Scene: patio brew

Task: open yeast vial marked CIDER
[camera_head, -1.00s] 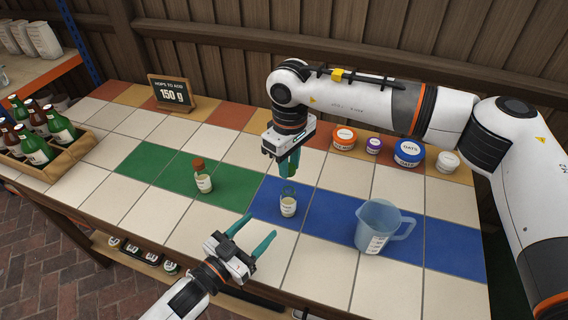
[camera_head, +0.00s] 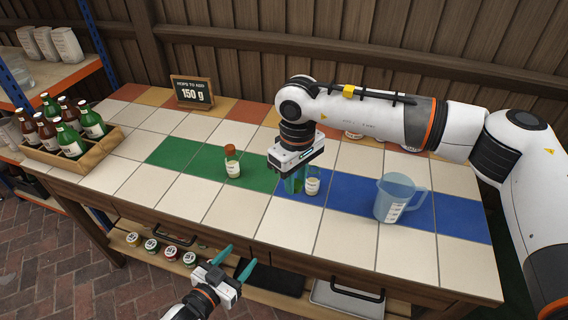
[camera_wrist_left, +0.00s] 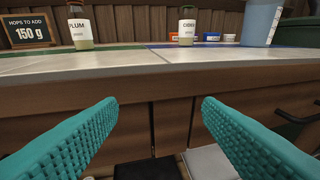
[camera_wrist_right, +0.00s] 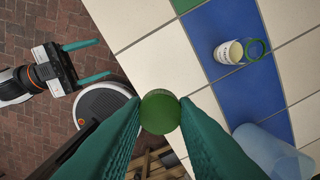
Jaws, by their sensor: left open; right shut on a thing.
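The CIDER vial (camera_head: 312,187) stands upright on the blue tiles, with a white label and pale contents. My left gripper (camera_head: 234,272) is open and empty in front of the table.
A PLUM vial (camera_head: 232,166) with an orange-red cap stands on the green tiles. A blue measuring jug (camera_head: 397,199) stands right of the CIDER vial. A bottle crate (camera_head: 75,150) and a hops sign (camera_head: 193,93) stand left. Lidded jars (camera_head: 355,134) at the back are partly hidden. Front tiles are clear.

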